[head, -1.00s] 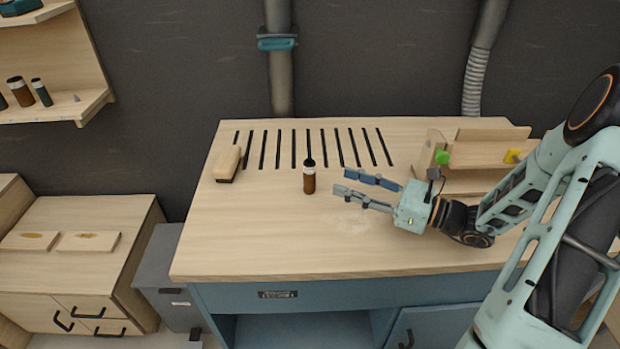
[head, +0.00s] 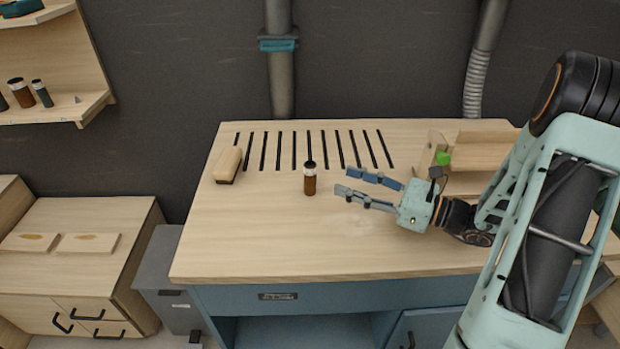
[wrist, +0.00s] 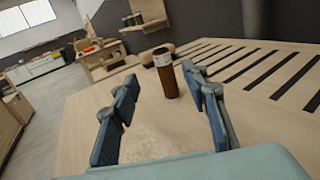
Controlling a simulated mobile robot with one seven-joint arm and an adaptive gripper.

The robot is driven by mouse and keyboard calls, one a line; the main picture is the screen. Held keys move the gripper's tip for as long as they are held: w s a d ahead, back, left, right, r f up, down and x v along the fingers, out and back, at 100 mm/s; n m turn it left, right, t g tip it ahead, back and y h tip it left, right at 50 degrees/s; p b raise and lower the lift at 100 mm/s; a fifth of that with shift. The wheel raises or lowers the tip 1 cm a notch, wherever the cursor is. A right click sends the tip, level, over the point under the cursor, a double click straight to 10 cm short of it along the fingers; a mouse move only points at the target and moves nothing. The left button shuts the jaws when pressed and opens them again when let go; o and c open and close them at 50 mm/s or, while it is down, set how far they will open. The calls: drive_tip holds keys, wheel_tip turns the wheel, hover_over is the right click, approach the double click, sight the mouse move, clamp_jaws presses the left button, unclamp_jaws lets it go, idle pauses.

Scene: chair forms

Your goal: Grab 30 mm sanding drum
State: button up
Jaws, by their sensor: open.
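The sanding drum (head: 310,183) stands upright on the workbench. In the wrist view my gripper (wrist: 160,95) shows both blue finger pads well apart.
The slotted workbench (head: 260,235) has free room in front and to the left. A sanding block (head: 228,164) lies at its back left. A wooden jig with a green knob (head: 443,158) is at the right. Shelves with more drums (head: 20,93) hang at the far left.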

sight(310, 167)
drive_tip(key=x, duration=1.1)
drive_tip(key=shift+w+d+r, duration=0.1)
drive_tip(key=shift+d, duration=0.05)
clamp_jaws()
